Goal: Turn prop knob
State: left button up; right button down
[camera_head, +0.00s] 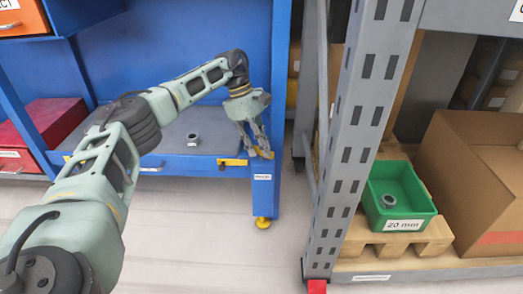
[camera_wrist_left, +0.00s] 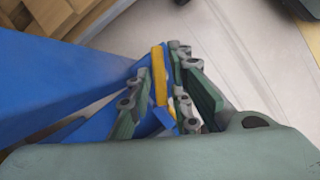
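A yellow knob or handle (camera_head: 262,153) sits on the right front leg of the blue workbench. It also shows as a yellow bar (camera_wrist_left: 160,75) in the left wrist view. My left gripper (camera_head: 256,143) is at this yellow part, pointing down and right. In the left wrist view, the fingers of the left gripper (camera_wrist_left: 162,85) stand on both sides of the bar, close to it. Whether they press on it cannot be told. The gripper hides part of the yellow part in the head view. My right gripper is not in view.
The blue workbench (camera_head: 225,183) holds a small grey ring (camera_head: 193,140). A grey perforated rack post (camera_head: 345,150) stands close at right. Beyond it are a green bin (camera_head: 402,205) labelled 20 mm and a cardboard box (camera_head: 470,165). The light floor (camera_head: 200,250) in front is clear.

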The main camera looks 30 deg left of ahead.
pick_arm(q)
jog(key=shift+d+f, duration=0.1)
jog(key=shift+f, duration=0.05)
jog(key=shift+c, duration=0.2)
grip_shut()
